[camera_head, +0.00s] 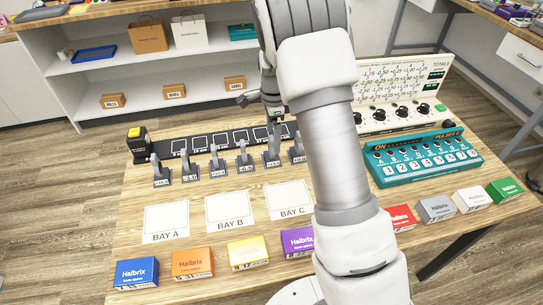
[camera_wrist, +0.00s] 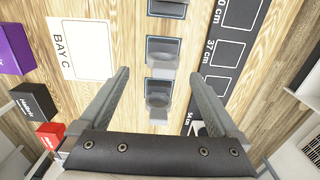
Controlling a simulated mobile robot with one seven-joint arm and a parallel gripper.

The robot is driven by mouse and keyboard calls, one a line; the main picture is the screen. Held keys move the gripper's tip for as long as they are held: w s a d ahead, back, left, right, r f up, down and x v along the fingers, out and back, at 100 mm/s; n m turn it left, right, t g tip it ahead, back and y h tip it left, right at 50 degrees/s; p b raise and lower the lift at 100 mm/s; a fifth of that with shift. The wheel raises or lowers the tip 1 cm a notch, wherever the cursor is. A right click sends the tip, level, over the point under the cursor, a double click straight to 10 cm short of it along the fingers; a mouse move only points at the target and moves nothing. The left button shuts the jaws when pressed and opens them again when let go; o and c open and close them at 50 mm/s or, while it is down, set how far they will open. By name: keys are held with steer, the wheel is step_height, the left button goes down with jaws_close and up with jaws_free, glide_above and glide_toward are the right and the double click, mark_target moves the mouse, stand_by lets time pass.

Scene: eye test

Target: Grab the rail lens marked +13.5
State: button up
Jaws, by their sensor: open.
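Several grey rail lenses on small stands stand in a row in the head view, from the leftmost lens (camera_head: 161,171) to the right one (camera_head: 297,149). Their labels are too small to read surely, so I cannot tell which is +13.5. My gripper (camera_wrist: 160,73) is open and empty, pointing down over the right part of the row. In the wrist view one lens (camera_wrist: 158,96) shows between its two fingers, apart from both. Another lens (camera_wrist: 162,50) stands just beyond the fingertips. My arm hides part of the table in the head view.
A black rail board (camera_head: 196,145) with outlined squares lies behind the lenses. White sheets marked BAY A (camera_head: 166,220), BAY B (camera_head: 229,208) and BAY C (camera_head: 288,197) lie in front. Coloured Halbrix boxes line the front edge. A teal panel (camera_head: 425,158) and a white TOTALS panel (camera_head: 400,108) stand right.

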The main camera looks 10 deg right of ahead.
mark_target(271, 145)
steer(key=f, duration=0.5)
steer(key=shift+w+a+f+b, duration=0.1)
steer(key=shift+w+a+b, duration=0.1)
steer(key=shift+b, duration=0.2)
jaws_close()
